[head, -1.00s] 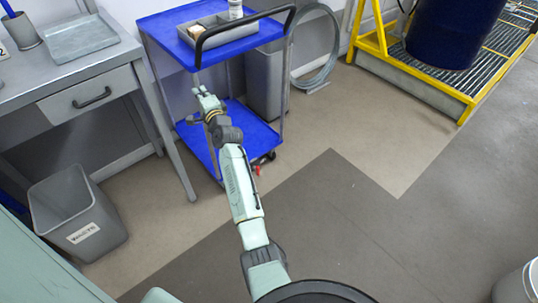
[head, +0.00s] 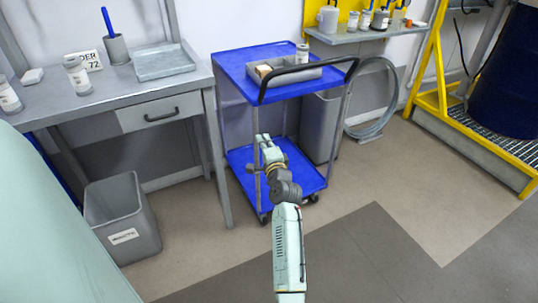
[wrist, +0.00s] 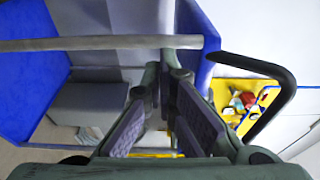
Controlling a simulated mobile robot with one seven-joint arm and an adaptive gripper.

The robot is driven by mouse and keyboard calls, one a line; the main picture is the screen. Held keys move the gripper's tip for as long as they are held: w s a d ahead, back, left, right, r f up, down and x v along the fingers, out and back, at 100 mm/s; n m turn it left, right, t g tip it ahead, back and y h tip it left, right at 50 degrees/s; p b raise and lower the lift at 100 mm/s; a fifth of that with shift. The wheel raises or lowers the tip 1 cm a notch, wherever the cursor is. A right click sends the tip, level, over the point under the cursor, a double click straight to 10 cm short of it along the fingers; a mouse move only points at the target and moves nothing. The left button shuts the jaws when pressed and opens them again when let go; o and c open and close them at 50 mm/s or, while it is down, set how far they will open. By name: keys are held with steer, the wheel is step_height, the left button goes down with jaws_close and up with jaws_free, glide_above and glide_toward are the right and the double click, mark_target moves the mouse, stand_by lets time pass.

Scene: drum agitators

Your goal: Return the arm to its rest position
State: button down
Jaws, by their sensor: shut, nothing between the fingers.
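My gripper (head: 264,141) is at the end of my pale green arm, which reaches out from the bottom of the head view. It is shut and empty. In the head view it overlaps the blue cart (head: 234,61), in front of the gap between its two shelves. In the wrist view the fingers (wrist: 166,75) converge, with nothing held between them. The cart's bar and curved black handle (wrist: 285,88) show behind the fingers; I cannot tell how far off they are.
A grey bench (head: 100,96) with a drawer stands left, with a waste bin (head: 127,220) below. A grey tray (head: 305,79) sits on the cart's top. A yellow-framed platform (head: 470,150) with a dark blue drum (head: 508,85) stands right. The floor front right is clear.

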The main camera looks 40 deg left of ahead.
steer(key=v, duration=0.5)
steer(key=shift+d+r+b, duration=0.1)
steer(key=shift+b, duration=0.2)
